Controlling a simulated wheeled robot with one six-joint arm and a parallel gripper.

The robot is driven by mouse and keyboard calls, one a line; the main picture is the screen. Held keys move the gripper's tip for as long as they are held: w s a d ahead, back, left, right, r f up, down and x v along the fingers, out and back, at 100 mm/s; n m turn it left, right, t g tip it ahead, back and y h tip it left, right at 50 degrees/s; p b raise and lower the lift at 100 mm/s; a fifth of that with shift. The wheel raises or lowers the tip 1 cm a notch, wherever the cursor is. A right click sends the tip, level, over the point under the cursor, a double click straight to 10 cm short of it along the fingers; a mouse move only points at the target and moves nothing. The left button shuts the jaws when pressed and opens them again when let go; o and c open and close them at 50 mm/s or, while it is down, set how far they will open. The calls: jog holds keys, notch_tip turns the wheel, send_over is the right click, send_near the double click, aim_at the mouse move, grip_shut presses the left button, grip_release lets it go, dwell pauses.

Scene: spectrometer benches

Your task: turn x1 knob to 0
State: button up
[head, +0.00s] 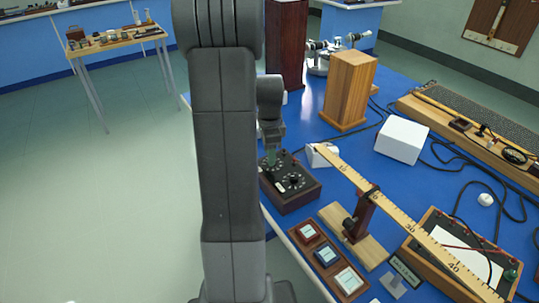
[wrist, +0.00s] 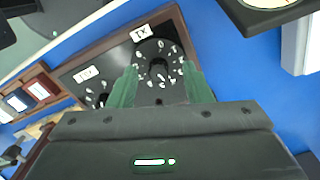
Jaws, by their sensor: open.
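The dark control box (head: 300,199) with numbered dials stands on the blue bench in the head view, partly hidden by my arm. In the wrist view, the x1 knob (wrist: 158,66) is a black knob ringed by white digits, below an upside-down x1 label (wrist: 143,32). The digits are blurred and I cannot tell the knob's setting. My gripper (wrist: 161,72) is open, its green fingers on either side of the knob in the picture. I cannot tell whether they touch it. In the head view my gripper (head: 271,158) is above the box.
A second label (wrist: 87,73) and dial sit left of the x1 knob in the wrist view. In the head view, a wooden ruler (head: 405,228) on a stand, a tray of small framed blocks (head: 309,233), a white box (head: 402,139) and a wooden block (head: 349,91) stand nearby.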

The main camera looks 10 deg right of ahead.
jog(key=shift+s+d+f, duration=0.15)
jog(key=shift+d+f, duration=0.2)
jog(key=shift+f, duration=0.45)
grip_shut()
jog(key=shift+n, duration=0.3)
